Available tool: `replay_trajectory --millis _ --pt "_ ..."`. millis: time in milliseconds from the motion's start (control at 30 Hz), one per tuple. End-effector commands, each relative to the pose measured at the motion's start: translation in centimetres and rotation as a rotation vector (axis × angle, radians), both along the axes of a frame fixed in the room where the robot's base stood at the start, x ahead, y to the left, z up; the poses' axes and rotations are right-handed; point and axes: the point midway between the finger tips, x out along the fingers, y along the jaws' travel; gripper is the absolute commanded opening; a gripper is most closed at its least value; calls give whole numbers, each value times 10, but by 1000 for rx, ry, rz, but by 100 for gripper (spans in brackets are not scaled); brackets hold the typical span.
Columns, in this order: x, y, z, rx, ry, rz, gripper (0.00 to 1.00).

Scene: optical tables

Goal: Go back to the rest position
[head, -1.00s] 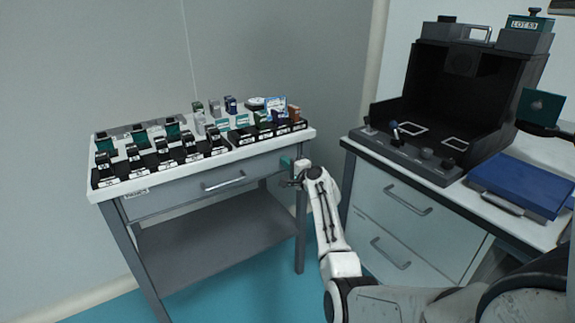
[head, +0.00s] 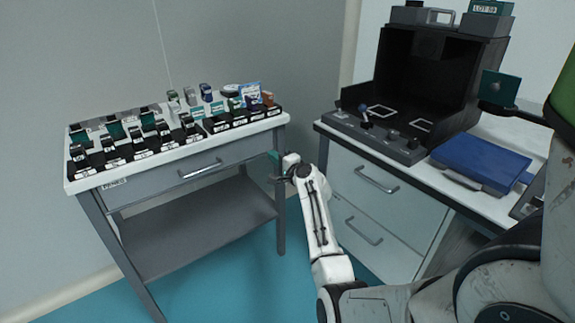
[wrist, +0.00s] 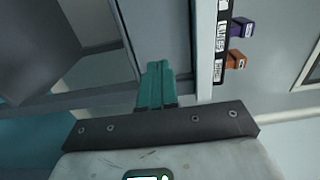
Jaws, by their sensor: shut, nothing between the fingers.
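My gripper (head: 275,160) is at the end of my white arm, close to the right end of the grey table in the head view. In the wrist view its teal fingers (wrist: 156,86) are together with nothing between them. The fingers point toward the table's side, and I cannot tell whether they touch it. My arm is stretched low and forward, in the gap between the two pieces of furniture.
The table (head: 150,183) has a drawer, a lower shelf, and several small labelled holders and boxes on top. To the right, a white cabinet (head: 345,177) carries a black open-fronted enclosure (head: 425,75) and a blue case (head: 480,160). Teal floor shows between them.

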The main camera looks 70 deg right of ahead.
Motion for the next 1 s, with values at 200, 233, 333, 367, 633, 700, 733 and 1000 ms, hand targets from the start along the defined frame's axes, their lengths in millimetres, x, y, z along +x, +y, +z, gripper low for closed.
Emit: replay_trajectory --millis 200,233,333,367,633,700,733,1000 --pt "-30 21 1 0 2 0 0" --pt "-34 23 0 1 3 1 0" --pt "-43 30 0 1 3 2 0" --pt "-45 32 0 0 2 2 0" --pt "-53 37 0 1 1 2 0" --pt "-53 36 0 1 1 2 0" --pt "-53 36 0 1 1 1 0" --pt "-28 89 -25 -54 151 137 0"
